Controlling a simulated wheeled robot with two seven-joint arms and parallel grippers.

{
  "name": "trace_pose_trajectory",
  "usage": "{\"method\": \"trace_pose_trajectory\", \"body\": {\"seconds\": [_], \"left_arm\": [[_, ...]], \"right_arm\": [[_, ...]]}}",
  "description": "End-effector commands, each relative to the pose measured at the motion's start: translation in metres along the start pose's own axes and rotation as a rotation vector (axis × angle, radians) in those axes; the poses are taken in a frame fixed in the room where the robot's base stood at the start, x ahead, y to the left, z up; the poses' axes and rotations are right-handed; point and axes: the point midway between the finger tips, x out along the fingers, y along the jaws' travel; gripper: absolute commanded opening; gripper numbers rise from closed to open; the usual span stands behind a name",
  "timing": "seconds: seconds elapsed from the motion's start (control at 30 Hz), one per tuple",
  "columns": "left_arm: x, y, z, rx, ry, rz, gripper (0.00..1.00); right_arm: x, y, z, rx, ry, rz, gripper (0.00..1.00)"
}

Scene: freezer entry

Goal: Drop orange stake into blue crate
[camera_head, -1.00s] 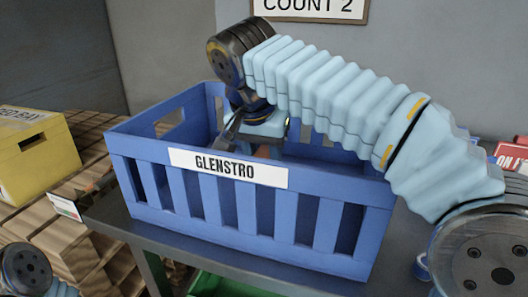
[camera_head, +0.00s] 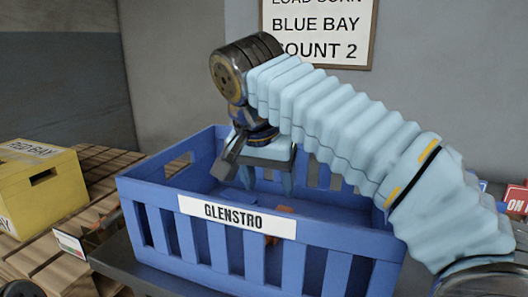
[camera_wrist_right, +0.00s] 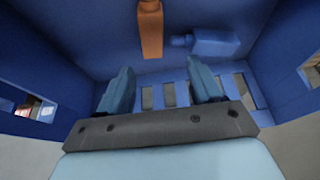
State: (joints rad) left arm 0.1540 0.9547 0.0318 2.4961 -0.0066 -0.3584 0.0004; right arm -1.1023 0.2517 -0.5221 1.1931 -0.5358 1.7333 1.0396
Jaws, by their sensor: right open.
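The blue crate (camera_head: 345,243) with a GLENSTRO label stands on a dark table. My right gripper (camera_head: 266,183) points down over the crate's inside, its fingers apart and empty. The orange stake (camera_wrist_right: 150,28) lies on the crate floor in the right wrist view, beyond the open fingers (camera_wrist_right: 160,90) and apart from them. In the head view only a bit of orange (camera_head: 284,209) shows behind the front wall. A blue bottle-like item (camera_wrist_right: 213,42) lies beside the stake in the crate. My left gripper is out of view.
A yellow box (camera_head: 40,195) marked RED BAY sits on wooden pallets (camera_head: 100,165) at the left. A wall sign (camera_head: 318,30) reads BLUE BAY, COUNT 2. Red and white signs (camera_head: 516,198) show at the right edge. The crate walls surround the space below my gripper.

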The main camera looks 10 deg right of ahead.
Motion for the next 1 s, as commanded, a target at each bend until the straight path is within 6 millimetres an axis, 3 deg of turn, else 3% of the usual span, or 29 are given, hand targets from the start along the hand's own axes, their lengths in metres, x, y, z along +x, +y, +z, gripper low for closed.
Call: {"method": "trace_pose_trajectory", "body": {"seconds": [0.2, 0.4, 1.0], "left_arm": [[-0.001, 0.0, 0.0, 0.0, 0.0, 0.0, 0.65], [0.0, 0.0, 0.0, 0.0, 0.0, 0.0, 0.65], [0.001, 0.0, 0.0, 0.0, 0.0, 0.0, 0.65]], "right_arm": [[-0.051, -0.001, 0.0, 0.0, 0.001, -0.002, 0.65], [-0.072, -0.001, 0.0, 0.001, 0.001, 0.0, 0.65], [-0.076, -0.002, -0.003, 0.013, -0.001, -0.028, 0.65]]}}
